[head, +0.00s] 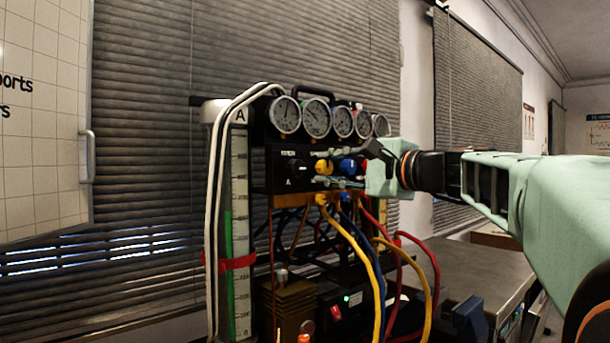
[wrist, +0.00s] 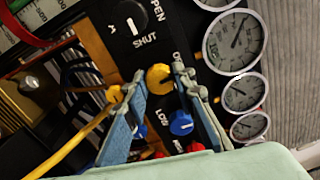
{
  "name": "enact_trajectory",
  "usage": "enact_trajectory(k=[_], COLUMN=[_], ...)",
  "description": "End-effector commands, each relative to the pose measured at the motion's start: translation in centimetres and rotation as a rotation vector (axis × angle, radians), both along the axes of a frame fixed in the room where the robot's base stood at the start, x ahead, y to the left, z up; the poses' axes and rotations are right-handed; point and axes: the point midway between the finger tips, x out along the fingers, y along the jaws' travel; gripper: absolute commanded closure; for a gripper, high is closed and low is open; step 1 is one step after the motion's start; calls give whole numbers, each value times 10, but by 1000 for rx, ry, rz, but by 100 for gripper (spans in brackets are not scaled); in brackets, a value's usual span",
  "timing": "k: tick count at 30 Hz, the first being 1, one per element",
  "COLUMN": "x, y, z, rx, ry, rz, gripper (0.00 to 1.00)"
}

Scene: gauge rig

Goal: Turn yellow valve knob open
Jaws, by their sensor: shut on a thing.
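The yellow valve knob (head: 324,167) sits on the black front panel under the gauges. It also shows in the wrist view (wrist: 159,77). My gripper (head: 327,168) reaches in from the right, with one finger above the knob and one below. In the wrist view my gripper (wrist: 158,75) has its two fingertips on opposite sides of the yellow knob, shut on it. The fingers partly cover the panel lettering around the knob, so its open and shut marks are not fully readable.
A black knob (wrist: 132,17) marked OPEN and SHUT is on one side, a blue knob (wrist: 181,122) on the other, close to a finger. Round gauges (head: 317,117) line the top. Yellow, blue and red hoses hang below. A tube column (head: 239,220) stands left.

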Motion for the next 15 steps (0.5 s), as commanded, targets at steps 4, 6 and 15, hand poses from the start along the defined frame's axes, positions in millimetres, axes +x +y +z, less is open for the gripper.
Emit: enact_trajectory(k=[4, 6, 15], x=[0, 0, 0], y=[0, 0, 0], z=[0, 0, 0], rx=[-8, -8, -7], ry=[-4, -4, -4], rz=[0, 0, 0], gripper=[100, 100, 67])
